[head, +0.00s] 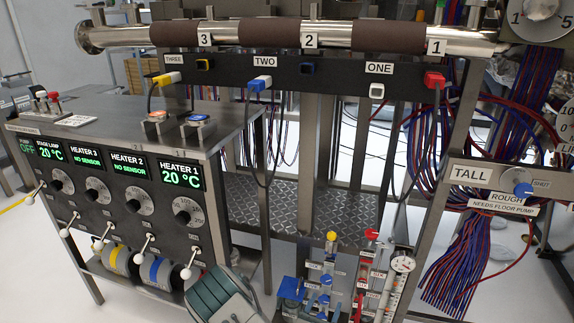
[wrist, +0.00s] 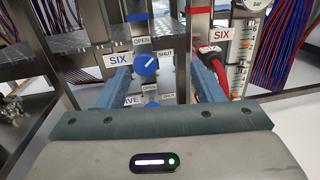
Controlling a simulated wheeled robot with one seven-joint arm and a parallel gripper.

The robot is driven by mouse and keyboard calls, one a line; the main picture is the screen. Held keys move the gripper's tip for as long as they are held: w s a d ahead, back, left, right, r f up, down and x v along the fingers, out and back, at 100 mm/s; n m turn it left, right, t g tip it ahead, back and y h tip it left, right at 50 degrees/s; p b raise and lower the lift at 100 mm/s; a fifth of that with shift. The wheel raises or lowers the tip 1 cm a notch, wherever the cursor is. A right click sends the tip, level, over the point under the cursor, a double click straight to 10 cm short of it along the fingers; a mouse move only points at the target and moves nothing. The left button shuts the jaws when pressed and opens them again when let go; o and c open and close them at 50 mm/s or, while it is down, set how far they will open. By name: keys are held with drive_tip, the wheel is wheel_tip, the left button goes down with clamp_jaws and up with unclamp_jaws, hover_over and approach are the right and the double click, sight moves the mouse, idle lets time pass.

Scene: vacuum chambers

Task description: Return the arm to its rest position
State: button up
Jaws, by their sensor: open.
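In the wrist view my gripper (wrist: 163,76) is open, with its two blue fingers spread apart and nothing gripped. A blue knob (wrist: 146,64) beside the SIX label, with OPEN and SHUT marks, shows between the fingers. I cannot tell how far it is from the fingertips. A second blue knob (wrist: 152,105) shows lower down, partly hidden by the gripper body. In the head view, a dark teal part of my arm shows at the bottom centre; the fingertips are not clear there.
A heater console (head: 150,195) stands at left. A valve and gauge cluster (head: 345,280) stands close at the bottom centre. A steel pipe (head: 280,37) crosses above a socket panel (head: 330,80) with hanging cables. The TALL panel (head: 505,187) and wire bundles (head: 465,245) are at right.

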drive_tip(key=s+d+r+m+g+h+p, duration=0.2)
drive_tip(key=s+d+r+m+g+p, duration=0.35)
drive_tip(key=r, duration=0.55)
drive_tip(key=s+d+r+m+g+h+p, duration=0.1)
drive_tip(key=s+d+r+m+g+p, duration=0.25)
drive_tip(key=r+m+g, duration=0.6)
drive_tip(key=s+d+r+m+g+h+p, duration=0.2)
drive_tip(key=s+d+r+m+p, duration=0.3)
drive_tip(key=r, duration=0.9)
drive_tip(key=s+a+r+m+t+y+p, duration=0.1)
drive_tip(key=s+a+r+m+y+p, duration=0.2)
drive_tip(key=r, duration=0.6)
drive_tip(key=s+a+r+m+t+y+p, duration=0.1)
drive_tip(key=s+a+r+m+y+p, duration=0.2)
drive_tip(key=r+p, duration=0.4)
drive_tip(key=s+a+r+m+t+y+p, duration=0.1)
drive_tip(key=s+a+r+m+y+p, duration=0.2)
drive_tip(key=r, duration=0.8)
drive_tip(key=shift+a+m+y+p, duration=1.1)
drive_tip(key=shift+y+p, duration=0.35)
drive_tip(key=shift+y, duration=0.45)
drive_tip(key=shift+s, duration=0.1)
